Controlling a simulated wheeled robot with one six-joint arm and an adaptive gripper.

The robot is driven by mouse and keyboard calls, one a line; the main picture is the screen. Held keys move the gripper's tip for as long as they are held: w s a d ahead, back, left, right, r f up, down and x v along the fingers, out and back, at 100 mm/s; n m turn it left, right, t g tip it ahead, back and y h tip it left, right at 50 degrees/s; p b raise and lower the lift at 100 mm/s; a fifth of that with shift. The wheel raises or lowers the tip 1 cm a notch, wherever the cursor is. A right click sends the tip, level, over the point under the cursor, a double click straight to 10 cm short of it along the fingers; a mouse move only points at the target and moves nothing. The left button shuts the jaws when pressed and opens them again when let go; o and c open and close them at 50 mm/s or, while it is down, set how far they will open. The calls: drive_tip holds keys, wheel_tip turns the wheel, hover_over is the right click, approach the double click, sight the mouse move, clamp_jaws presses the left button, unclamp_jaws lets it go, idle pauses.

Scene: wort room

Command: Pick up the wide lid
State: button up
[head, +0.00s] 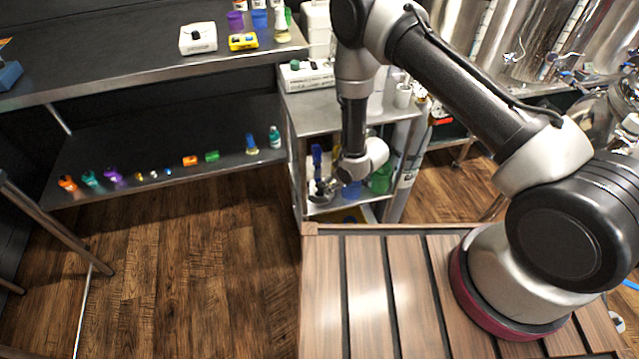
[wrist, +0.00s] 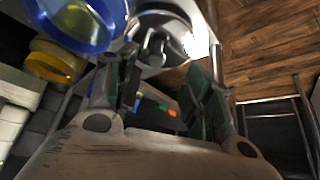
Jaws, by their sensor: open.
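A grey metallic round piece with a raised middle, likely the wide lid (wrist: 152,48), shows at the top centre of the wrist view, beyond my fingertips. It lies on a light metal shelf. My gripper (wrist: 165,75) is open, with its two dark fingers apart and nothing seen held between them. In the head view my gripper (head: 325,188) reaches down to the small cart's lower shelf, where the lid cannot be clearly told from the gripper.
A blue round container (wrist: 88,22) and a yellow one (wrist: 52,62) stand close left of my fingers in the wrist view. In the head view, a green container (head: 381,179) stands on the cart shelf. The cart top (head: 322,112) overhangs it. Wooden floor (head: 210,260) is clear at left.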

sight(319, 189)
drive_tip(key=x, duration=0.5)
drive_tip(key=w+x, duration=0.1)
drive_tip(key=x, duration=0.2)
drive_tip(key=shift+a+r, duration=0.2)
drive_tip(key=shift+a, duration=0.2)
drive_tip(key=shift+c, duration=0.4)
clamp_jaws()
